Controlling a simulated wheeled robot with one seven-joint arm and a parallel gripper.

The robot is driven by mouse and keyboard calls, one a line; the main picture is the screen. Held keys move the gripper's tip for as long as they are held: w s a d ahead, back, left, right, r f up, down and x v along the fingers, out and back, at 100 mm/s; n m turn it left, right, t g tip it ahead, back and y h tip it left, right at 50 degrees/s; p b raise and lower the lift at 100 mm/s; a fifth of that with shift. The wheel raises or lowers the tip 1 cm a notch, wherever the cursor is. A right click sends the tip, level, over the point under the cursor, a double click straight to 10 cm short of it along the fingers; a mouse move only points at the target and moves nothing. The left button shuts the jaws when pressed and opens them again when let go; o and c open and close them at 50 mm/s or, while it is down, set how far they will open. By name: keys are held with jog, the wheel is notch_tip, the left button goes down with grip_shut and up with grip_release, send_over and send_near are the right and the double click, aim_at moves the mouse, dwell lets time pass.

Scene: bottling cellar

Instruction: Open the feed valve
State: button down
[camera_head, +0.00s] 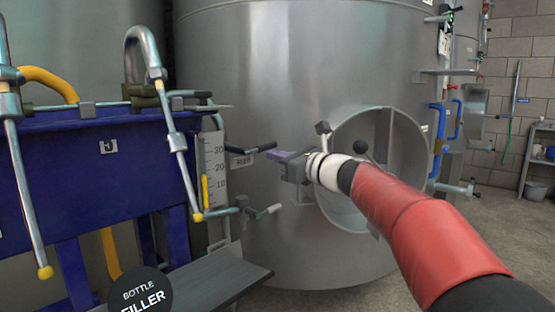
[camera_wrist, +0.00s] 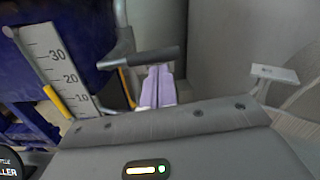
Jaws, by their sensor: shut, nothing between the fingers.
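A lever valve with a dark handle (camera_head: 262,147) juts out between the bottle filler and the steel tank. The dark handle (camera_wrist: 150,56) also shows in the wrist view, lying roughly level across the fingertips.
The blue bottle filler (camera_head: 100,170) with bent metal spouts (camera_head: 170,120) and a numbered level scale (camera_head: 213,165) stands at left. The steel tank (camera_head: 290,80) with a round hatch fills the middle. A dark ledge (camera_head: 215,285) is low in front.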

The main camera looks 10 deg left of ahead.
notch_tip(320, 180, up, 2)
jog(key=n, duration=0.3)
jog(key=shift+w+d+r+n, duration=0.1)
jog(key=shift+n, duration=0.3)
jog(key=s+a+r+n+b, duration=0.1)
jog(key=s+r+n, duration=0.1)
jog(key=n, duration=0.4)
jog(key=s+a+r+n+g+b, duration=0.1)
jog(key=s+r+n, duration=0.1)
jog(key=n, duration=0.5)
jog(key=shift+a+r+b, duration=0.25)
jog(key=shift+r+b, duration=0.1)
jog(key=shift+r, duration=0.45)
jog(key=shift+n, duration=0.3)
